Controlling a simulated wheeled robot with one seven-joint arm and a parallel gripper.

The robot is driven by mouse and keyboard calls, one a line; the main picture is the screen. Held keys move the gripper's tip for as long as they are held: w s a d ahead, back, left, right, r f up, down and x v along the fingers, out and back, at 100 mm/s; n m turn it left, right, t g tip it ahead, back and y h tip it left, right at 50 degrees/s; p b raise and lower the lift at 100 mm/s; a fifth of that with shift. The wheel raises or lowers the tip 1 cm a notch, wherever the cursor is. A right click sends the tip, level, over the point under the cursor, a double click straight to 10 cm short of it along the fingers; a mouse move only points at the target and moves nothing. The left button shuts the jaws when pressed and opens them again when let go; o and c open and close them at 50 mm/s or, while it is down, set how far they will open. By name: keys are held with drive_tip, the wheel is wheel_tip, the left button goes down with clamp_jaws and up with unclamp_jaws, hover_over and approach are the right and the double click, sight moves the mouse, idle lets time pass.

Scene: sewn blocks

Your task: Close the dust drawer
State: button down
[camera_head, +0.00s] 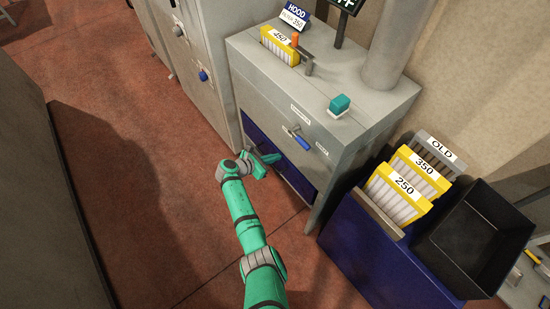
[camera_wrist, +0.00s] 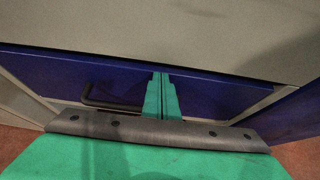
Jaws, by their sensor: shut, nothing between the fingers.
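The dust drawer (camera_head: 293,179) is the dark blue front low on the grey cabinet, partly hidden by my gripper (camera_head: 274,157) in the head view. In the wrist view the blue drawer front (camera_wrist: 215,95) runs across below the grey cabinet face, with a dark bar handle (camera_wrist: 90,98) left of my fingers. My green gripper (camera_wrist: 161,78) is shut and empty, its fingers pointing at the middle of the drawer front. The tips are at or very near it; I cannot tell whether they touch. The drawer front looks close to the cabinet face; any small gap cannot be judged.
The grey cabinet (camera_head: 285,92) carries a yellow filter (camera_head: 280,47), a teal block (camera_head: 339,105) and a blue-handled lever (camera_head: 300,141). A blue bin (camera_head: 355,243) with filters and a black bin (camera_head: 475,238) stand at right. Red floor (camera_head: 150,190) is clear at left.

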drive_tip(key=shift+w+d+r, duration=0.2)
drive_tip(key=shift+w+d, duration=0.05)
drive_tip(key=shift+d, duration=0.1)
drive_tip(key=s+a+f+v, duration=0.1)
drive_tip(key=f+v, duration=0.1)
drive_tip(key=v, duration=1.2)
drive_tip(key=shift+f, duration=0.25)
drive_tip(key=shift+a, duration=0.1)
